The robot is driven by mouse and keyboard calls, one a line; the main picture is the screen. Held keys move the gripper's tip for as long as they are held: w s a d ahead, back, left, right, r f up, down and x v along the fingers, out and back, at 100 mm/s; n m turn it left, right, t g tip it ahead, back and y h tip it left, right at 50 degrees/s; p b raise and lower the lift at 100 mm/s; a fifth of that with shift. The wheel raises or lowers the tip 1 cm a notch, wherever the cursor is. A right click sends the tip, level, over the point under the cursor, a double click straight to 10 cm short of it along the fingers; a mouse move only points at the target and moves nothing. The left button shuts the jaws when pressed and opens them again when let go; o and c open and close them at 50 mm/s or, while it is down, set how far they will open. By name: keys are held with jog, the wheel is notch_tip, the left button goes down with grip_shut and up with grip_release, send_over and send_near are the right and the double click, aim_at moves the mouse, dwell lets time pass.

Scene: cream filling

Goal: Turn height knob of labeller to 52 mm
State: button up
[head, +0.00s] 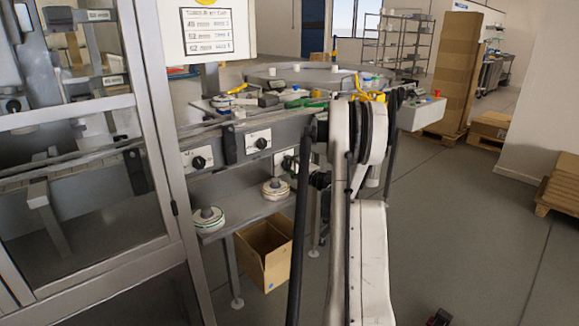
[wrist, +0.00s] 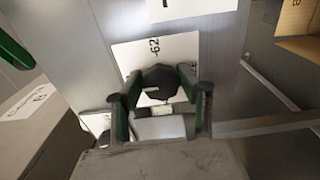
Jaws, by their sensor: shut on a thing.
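In the wrist view a black round knob (wrist: 160,84) sits on a white scale plate (wrist: 128,58) marked "62", with a small light pointer mark on the knob. My gripper (wrist: 158,76) is shut on this knob, with one green-and-black finger on each side of it. In the head view the labeller's front (head: 228,148) carries a row of white plates with black knobs. I cannot read the knob's exact setting.
Two other knobs, a left one (head: 198,162) and a middle one (head: 262,143), stand out from the front. Label rolls (head: 208,220) lie on the shelf below, above an open cardboard box (head: 264,253). A glass-and-metal enclosure (head: 150,130) bounds the left.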

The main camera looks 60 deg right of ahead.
jog(key=o, duration=1.1)
jog(key=shift+o, duration=0.2)
jog(key=shift+s, duration=0.1)
jog(key=v, duration=1.2)
